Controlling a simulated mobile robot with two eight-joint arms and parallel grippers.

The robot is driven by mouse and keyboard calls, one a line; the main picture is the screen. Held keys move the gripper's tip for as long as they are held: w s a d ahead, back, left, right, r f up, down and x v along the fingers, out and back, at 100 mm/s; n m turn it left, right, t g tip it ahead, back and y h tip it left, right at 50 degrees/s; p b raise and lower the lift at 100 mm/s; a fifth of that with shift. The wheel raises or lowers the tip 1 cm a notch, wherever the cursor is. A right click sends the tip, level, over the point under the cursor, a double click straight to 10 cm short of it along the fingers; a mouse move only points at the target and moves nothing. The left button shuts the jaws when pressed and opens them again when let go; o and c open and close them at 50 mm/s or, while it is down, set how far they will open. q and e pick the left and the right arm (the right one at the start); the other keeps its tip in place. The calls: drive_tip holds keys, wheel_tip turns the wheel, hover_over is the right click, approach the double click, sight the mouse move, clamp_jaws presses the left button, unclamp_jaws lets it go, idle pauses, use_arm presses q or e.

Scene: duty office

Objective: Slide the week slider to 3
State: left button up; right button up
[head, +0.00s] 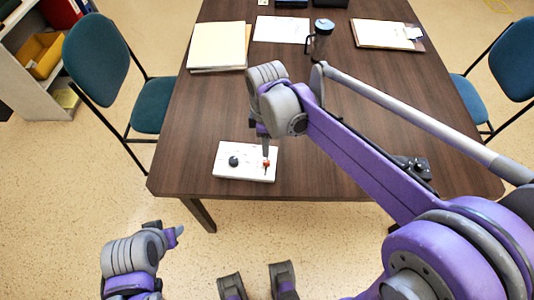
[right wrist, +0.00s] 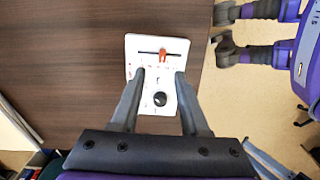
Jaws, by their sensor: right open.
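A white panel (head: 247,174) lies on the dark wooden table near its front edge. It carries a black round knob (head: 233,161) and a slider with a red handle (head: 266,163). In the right wrist view the red handle (right wrist: 163,55) sits near the middle of its dark slot; the scale marks are too small to read. My right gripper (head: 266,149) is above the slider end of the panel. In the right wrist view its fingers (right wrist: 160,73) are open and empty, with the handle just beyond the tips. My left gripper (head: 177,233) is off the table's front left, its jaws unclear.
Papers (head: 217,48), a dark mug (head: 319,42) and a clipboard (head: 387,34) are at the back of the table. A black device (head: 415,166) is on the right, partly behind my arm. Blue chairs (head: 97,60) flank the table. The table left of the panel is clear.

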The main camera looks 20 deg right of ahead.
sight(267, 161)
drive_tip(key=f, duration=0.5)
drive_tip(key=f+b, duration=0.1)
drive_tip(key=f, duration=0.2)
drive_tip(key=shift+s+a+f, duration=0.1)
drive_tip(key=shift+s+f, duration=0.05)
drive_tip(key=shift+s, duration=0.1)
clamp_jaws()
drive_tip(key=shift+w, duration=0.1)
idle(0.9)
